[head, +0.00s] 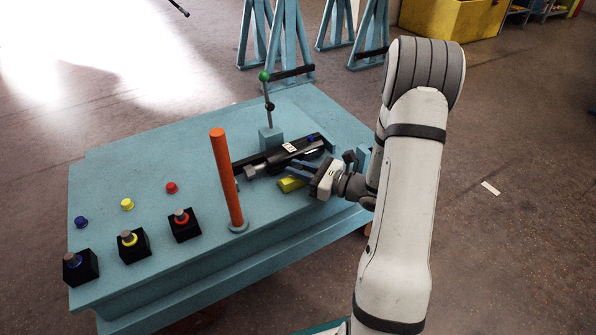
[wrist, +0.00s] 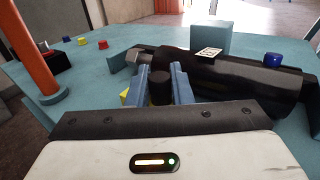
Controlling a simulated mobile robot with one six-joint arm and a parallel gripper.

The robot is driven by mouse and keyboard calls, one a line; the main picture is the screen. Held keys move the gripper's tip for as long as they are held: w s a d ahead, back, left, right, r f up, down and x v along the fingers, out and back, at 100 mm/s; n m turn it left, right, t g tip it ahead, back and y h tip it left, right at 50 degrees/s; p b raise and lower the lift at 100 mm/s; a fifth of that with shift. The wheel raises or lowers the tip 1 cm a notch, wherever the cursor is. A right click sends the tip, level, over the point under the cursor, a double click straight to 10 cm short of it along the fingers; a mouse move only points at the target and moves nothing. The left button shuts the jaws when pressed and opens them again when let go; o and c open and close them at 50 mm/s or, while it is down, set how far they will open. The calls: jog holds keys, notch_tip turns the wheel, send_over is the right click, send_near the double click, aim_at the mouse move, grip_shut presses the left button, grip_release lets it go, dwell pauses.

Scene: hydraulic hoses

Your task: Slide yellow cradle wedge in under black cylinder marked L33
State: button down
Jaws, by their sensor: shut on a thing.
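The black cylinder (head: 305,146) lies on the teal bench, with a white label on top too small to read; it also shows in the wrist view (wrist: 245,77). The yellow cradle wedge (head: 290,184) is low on the near side of the cylinder, partly hidden by my fingers. A bit of yellow shows left of the fingers in the wrist view (wrist: 124,96). My gripper (wrist: 160,72) is shut on a dark round grip between its blue fingers, which seems to belong to the wedge. I cannot tell whether the wedge touches the cylinder.
An orange post (head: 226,180) stands left of the cylinder. A teal block (head: 270,138) with a green-topped rod is behind it. A blue cap (wrist: 271,60) sits on the cylinder. Several black boxes with coloured rings (head: 185,226) line the bench's left front. The bench's back left is clear.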

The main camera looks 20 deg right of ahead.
jog(key=c, duration=1.3)
grip_release()
jog(key=shift+c, duration=0.2)
jog(key=shift+s, duration=0.1)
jog(key=shift+s+d, duration=0.1)
jog(key=shift+d, duration=0.05)
jog(key=p+v, duration=0.2)
jog(key=v, duration=0.4)
jog(key=shift+s+d, duration=0.5)
jog(key=shift+o, duration=0.2)
